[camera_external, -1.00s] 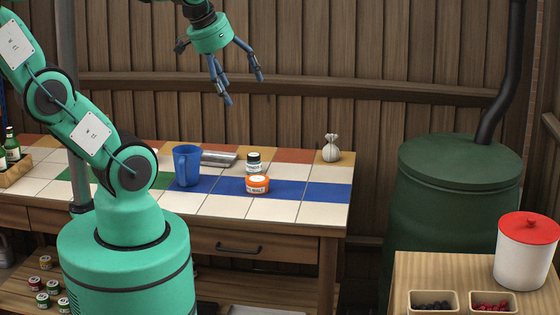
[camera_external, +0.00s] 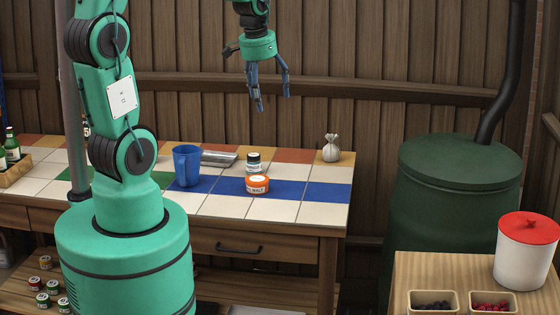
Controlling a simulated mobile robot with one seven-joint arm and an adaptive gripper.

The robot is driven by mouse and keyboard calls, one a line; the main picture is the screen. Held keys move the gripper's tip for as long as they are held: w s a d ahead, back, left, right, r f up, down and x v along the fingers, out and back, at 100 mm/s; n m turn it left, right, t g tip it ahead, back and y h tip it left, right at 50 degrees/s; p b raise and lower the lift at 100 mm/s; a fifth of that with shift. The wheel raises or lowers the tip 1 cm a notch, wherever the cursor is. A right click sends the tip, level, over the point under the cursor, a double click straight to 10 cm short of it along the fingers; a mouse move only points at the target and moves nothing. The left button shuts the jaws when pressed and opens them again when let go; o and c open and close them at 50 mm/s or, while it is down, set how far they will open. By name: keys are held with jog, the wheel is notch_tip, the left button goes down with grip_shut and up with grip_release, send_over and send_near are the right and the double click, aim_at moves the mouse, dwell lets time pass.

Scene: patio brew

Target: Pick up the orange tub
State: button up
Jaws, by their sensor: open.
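The orange tub (camera_external: 257,184) is short and round with a pale label reading "MALT". It stands upright on the blue tile strip of the tiled table (camera_external: 222,206). My gripper (camera_external: 273,102) is open and empty. It hangs with its fingers pointing down, well above the table and roughly over the tub in the picture. It touches nothing.
A small dark-capped jar (camera_external: 254,162) stands close behind the tub. A blue pitcher (camera_external: 186,167) and a metal scoop (camera_external: 219,158) are to the left. A small tied sack (camera_external: 331,148) stands at the back right. The tiles right of the tub are clear.

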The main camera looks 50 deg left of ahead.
jog(key=w+a+f+g+p, duration=0.15)
jog(key=w+a+f, duration=0.25)
jog(key=a+f, duration=0.45)
jog(key=n+p, duration=0.1)
send_over(257, 178)
notch_tip(257, 178, down, 10)
jog(key=shift+s+r+g+h, duration=0.15)
jog(key=shift+g+h, duration=0.15)
jog(key=shift+g, duration=0.15)
jog(key=shift+f+b, duration=0.85)
jog(key=shift+f, duration=3.45)
jog(key=shift+d+f+b, duration=0.15)
jog(key=shift+f+b, duration=0.7)
jog(key=shift+f, duration=1.75)
